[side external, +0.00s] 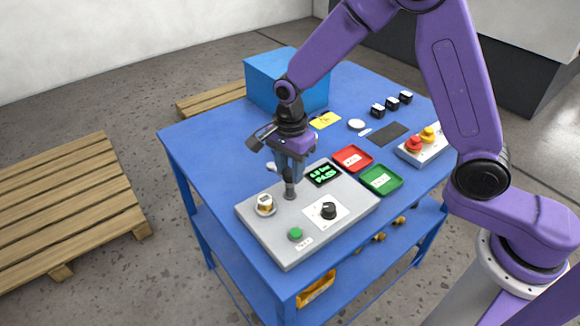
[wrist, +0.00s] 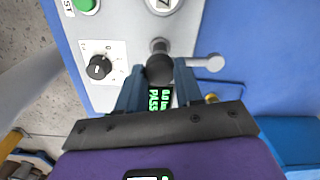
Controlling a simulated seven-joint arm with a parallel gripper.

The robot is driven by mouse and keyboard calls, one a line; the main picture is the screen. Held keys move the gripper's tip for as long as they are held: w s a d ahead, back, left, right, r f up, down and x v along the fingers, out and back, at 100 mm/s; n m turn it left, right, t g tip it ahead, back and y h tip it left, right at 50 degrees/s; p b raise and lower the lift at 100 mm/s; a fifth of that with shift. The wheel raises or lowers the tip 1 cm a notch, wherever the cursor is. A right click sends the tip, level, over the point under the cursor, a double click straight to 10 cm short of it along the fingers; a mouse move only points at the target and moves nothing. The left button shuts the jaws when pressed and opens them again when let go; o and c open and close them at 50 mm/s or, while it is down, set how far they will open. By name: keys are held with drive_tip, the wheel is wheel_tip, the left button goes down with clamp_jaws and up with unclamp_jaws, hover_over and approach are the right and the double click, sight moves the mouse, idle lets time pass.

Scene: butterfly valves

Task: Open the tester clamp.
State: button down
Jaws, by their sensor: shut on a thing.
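The grey tester (side external: 325,238) lies on the blue table, with a green button, a dial and a lit display reading PASS. A round valve with a white top (side external: 265,204) sits at its left; its edge shows at the top of the wrist view (wrist: 163,4). The clamp's dark round knob (wrist: 159,69) stands by a short grey post, with a grey bar reaching right. My gripper (side external: 290,180) points down over the tester, its blue fingers shut on the knob in the wrist view (wrist: 157,76). The fingers partly cover the display.
Red tray (side external: 352,158) and green tray (side external: 380,180) stand beside the tester. A blue box (side external: 275,78) is behind my gripper. Black blocks (side external: 392,103) and a box with red and yellow buttons (side external: 425,145) are farther right.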

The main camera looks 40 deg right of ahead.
sight(290, 172)
drive_tip(key=shift+m, duration=0.4)
drive_tip(key=c, duration=0.7)
unclamp_jaws()
drive_tip(key=shift+c, duration=0.2)
wheel_tip(290, 172, up, 18)
drive_tip(key=shift+f, duration=0.25)
drive_tip(key=s+d+f+n, duration=0.2)
drive_tip(key=s+d+n, duration=0.2)
drive_tip(key=s+n, duration=0.5)
drive_tip(key=s+d+f+n, duration=0.3)
drive_tip(key=s+d+n, duration=0.1)
drive_tip(key=s+n, duration=0.5)
drive_tip(key=s+d+f+n, duration=0.2)
drive_tip(key=s+d+n, duration=0.3)
drive_tip(key=s+n, duration=0.4)
drive_tip(key=shift+s+f+n, duration=0.15)
drive_tip(key=shift+s+n, duration=0.2)
drive_tip(key=shift+n, duration=0.45)
